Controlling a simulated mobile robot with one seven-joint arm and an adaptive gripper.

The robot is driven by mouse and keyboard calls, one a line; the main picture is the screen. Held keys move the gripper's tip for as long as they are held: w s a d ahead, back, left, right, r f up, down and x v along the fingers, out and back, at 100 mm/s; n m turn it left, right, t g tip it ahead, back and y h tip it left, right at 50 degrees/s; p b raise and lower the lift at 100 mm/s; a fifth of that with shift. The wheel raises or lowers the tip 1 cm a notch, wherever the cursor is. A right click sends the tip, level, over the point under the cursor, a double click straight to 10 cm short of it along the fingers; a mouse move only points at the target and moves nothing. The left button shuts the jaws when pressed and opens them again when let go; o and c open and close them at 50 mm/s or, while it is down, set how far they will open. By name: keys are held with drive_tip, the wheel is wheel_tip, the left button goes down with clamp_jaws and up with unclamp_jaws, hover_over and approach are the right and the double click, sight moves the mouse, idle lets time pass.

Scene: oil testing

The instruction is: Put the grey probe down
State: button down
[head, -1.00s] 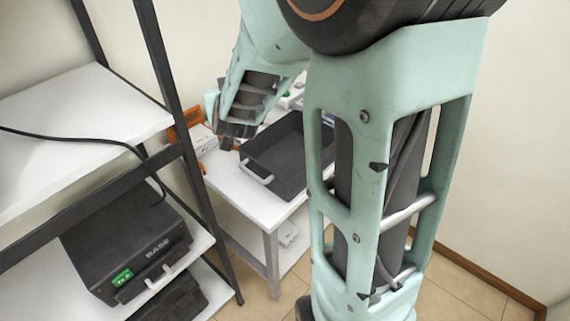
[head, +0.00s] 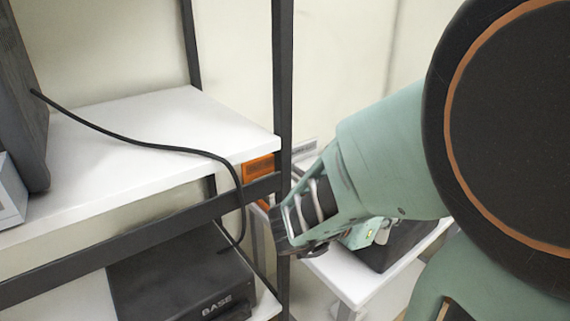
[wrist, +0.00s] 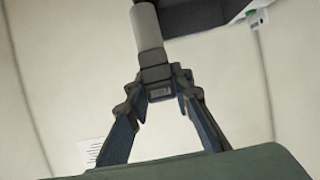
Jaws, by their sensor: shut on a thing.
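In the wrist view my gripper (wrist: 159,84) is shut on the grey probe (wrist: 148,27). The probe is a light grey cylinder with a darker block at the end between my fingertips. It points away from the gripper, toward the top of the picture, and its far end is out of view. It is held in the air, and no surface touching it shows. In the head view my arm reaches down and left beside the shelf rack; I cannot make out the fingertips or the probe there.
A black rack post (head: 283,130) stands close to my arm. A white shelf (head: 150,135) carries a dark device (head: 22,110) with a black cable (head: 140,143) hanging off it. A black BASE box (head: 180,275) sits below. A white table (head: 350,278) bears a dark tray (head: 408,248), partly hidden.

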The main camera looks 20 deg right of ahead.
drive_tip(key=shift+d+p, duration=0.1)
drive_tip(key=shift+p, duration=0.25)
drive_tip(key=shift+w+d+r+p, duration=0.25)
drive_tip(key=shift+w+p, duration=0.1)
drive_tip(key=shift+p, duration=0.85)
drive_tip(key=shift+w+d+f, duration=1.3)
drive_tip(key=shift+w+f, duration=0.45)
drive_tip(key=shift+f, duration=0.55)
drive_tip(key=shift+w+d+f, duration=1.25)
drive_tip(key=shift+w+f, duration=0.45)
drive_tip(key=shift+f, duration=0.55)
drive_tip(key=shift+w+d+f, duration=1.3)
drive_tip(key=shift+w+f, duration=0.45)
drive_tip(key=shift+f, duration=0.55)
drive_tip(key=shift+f+b, duration=0.15)
drive_tip(key=shift+b, duration=0.15)
drive_tip(key=c, duration=1.7)
unclamp_jaws()
